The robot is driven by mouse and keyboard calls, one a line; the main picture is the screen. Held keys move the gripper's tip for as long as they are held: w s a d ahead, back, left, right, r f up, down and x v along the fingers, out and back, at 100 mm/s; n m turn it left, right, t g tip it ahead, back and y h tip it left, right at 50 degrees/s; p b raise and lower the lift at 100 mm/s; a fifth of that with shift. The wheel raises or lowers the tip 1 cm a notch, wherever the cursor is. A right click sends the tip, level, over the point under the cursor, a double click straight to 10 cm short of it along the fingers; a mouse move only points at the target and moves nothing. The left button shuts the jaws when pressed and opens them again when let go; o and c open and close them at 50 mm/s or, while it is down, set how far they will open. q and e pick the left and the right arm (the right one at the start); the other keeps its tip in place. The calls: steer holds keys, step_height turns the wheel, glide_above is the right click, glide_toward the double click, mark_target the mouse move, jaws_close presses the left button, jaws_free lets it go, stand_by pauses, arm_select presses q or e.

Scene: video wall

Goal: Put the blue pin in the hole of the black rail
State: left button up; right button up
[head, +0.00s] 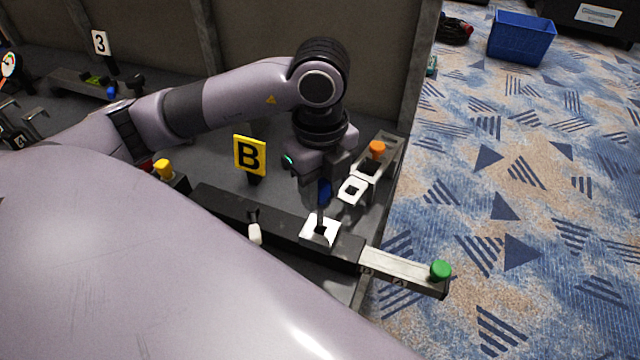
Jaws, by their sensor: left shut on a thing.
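The black rail (275,222) runs from the middle left down to the right, with a white square plate (309,236) around a dark hole near its right end. The blue pin (325,190) points downward, with a thin dark shaft below its blue head. My left gripper (321,182) is shut on the blue head above the rail. The shaft's lower end lines up with the hole in the picture; I cannot tell if it is inside or just above. My right gripper is not in view.
A yellow B sign (250,155) stands behind the rail. A light bar with a green knob (440,269) juts out at right. An orange knob (377,148) and a white square socket (352,190) sit behind. A white-tipped lever (255,233) is on the rail's front side.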

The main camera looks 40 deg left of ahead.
mark_target(320, 225)
arm_select(q)
steer(key=shift+f+b, duration=0.55)
stand_by(1.0)
steer(key=shift+f+b, duration=0.4)
steer(key=shift+f, duration=0.1)
steer(key=shift+f+b, duration=0.3)
stand_by(0.3)
steer(key=shift+f+b, duration=1.2)
steer(key=shift+f, duration=0.25)
steer(key=shift+f, duration=0.1)
steer(key=shift+f+b, duration=0.6)
steer(key=shift+f, duration=0.05)
